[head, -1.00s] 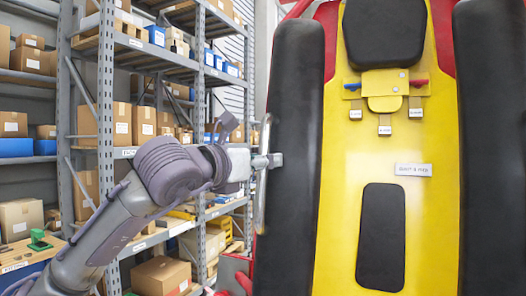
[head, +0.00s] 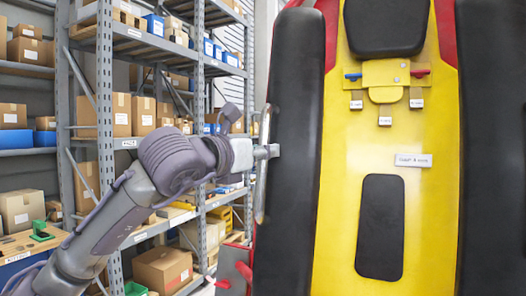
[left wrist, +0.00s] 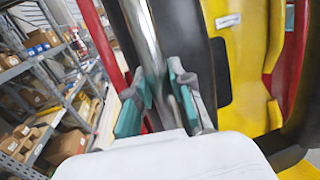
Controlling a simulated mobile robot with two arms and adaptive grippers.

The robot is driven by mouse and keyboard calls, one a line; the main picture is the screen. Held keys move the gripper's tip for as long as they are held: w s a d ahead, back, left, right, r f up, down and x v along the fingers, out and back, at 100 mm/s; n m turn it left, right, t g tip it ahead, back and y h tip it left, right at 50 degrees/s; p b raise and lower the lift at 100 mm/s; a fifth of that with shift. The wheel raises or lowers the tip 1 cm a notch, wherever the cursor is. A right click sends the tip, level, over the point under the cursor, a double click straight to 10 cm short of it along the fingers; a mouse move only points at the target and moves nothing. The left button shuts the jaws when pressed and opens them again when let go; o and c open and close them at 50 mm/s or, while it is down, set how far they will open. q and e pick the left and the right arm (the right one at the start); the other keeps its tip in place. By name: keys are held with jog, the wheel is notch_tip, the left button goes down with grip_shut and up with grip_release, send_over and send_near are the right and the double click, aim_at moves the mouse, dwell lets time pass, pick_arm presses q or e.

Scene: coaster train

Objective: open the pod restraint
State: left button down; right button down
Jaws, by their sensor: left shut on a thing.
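The pod restraint has two thick black padded bars in the head view, the left one (head: 290,150) and the right one (head: 490,150), in front of the yellow seat (head: 340,220). A grey metal handle (head: 263,165) is fixed along the outer side of the left bar. My left gripper (head: 260,153) is shut on this handle. In the left wrist view the gripper's teal-padded fingers (left wrist: 163,100) are around the shiny handle bar (left wrist: 142,40). The fingertips are partly hidden by the handle in the head view. My right gripper is out of view.
Metal shelves (head: 105,110) with cardboard boxes (head: 165,268) stand behind my left arm. A small labelled plate (head: 413,160) and a buckle panel (head: 386,75) are on the yellow seat. A red part (head: 235,265) shows low beside the left bar.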

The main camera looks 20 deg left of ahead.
pick_arm(q)
jog(key=shift+s+a+r+p, duration=0.1)
jog(key=shift+s+r+p, duration=0.15)
jog(key=shift+r+p, duration=0.25)
jog(key=shift+s+a+r+p, duration=0.1)
jog(key=shift+s+r+p, duration=0.15)
jog(key=shift+r, duration=0.4)
jog(key=s+r+g+p, duration=0.2)
jog(key=r+p, duration=0.2)
jog(key=r, duration=0.3)
jog(key=s+r+g+p, duration=0.2)
jog(key=s+r+p, duration=0.1)
jog(key=r, duration=0.5)
jog(key=s+r+n+g+y+p, duration=0.1)
jog(key=s+r+g+p, duration=0.2)
jog(key=r, duration=0.4)
jog(key=shift+r+p, duration=0.2)
jog(key=shift+p, duration=0.6)
